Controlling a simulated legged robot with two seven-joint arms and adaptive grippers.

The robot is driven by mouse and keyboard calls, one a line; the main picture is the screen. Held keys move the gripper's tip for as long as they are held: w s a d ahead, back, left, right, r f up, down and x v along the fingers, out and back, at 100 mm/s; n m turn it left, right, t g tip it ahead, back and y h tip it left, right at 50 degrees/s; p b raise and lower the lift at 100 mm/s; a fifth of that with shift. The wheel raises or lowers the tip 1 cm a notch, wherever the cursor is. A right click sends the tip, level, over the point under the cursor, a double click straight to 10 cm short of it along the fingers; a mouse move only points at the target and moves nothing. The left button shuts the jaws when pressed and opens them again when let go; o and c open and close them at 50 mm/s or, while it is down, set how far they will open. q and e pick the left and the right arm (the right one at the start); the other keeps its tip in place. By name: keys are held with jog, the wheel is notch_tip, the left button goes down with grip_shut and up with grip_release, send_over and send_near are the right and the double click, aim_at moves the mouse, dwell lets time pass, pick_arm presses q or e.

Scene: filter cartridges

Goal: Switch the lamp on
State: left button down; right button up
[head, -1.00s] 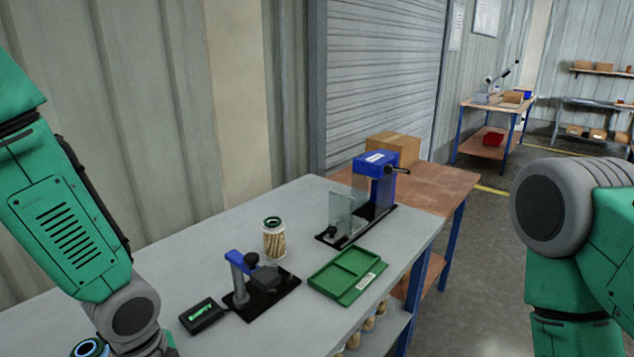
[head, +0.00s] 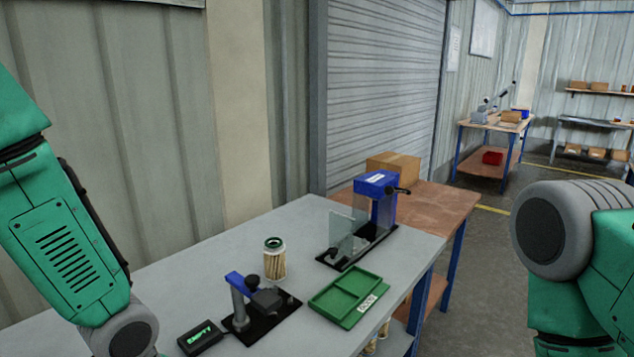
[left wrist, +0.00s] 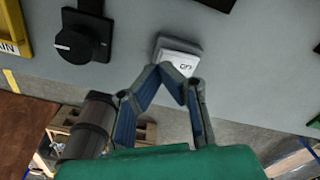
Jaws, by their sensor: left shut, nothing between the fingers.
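In the left wrist view a small white switch block (left wrist: 178,56) with dark lettering sits near the front edge of the grey bench top. My left gripper (left wrist: 172,72) is shut and empty. Its fingertips are right at the near side of the switch block; I cannot tell whether they touch it. The left gripper is below the head view, where only my left arm shows. My right gripper is in neither view. I cannot make out a lamp in these frames.
Beside the switch are a black rotary knob (left wrist: 80,42) and a yellow bin (left wrist: 14,32). In the head view the bench (head: 190,255) holds a display box (head: 199,338), a clamp fixture (head: 258,308), a filter cartridge (head: 275,260), a green tray (head: 348,297) and a blue press (head: 376,190).

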pick_arm(q)
jog(key=shift+f+b, duration=0.75)
jog(key=shift+f, duration=0.6)
jog(key=shift+r, duration=0.1)
dwell(0.4)
notch_tip(320, 180, up, 7)
jog(key=p, duration=0.7)
jog(key=shift+p, duration=0.35)
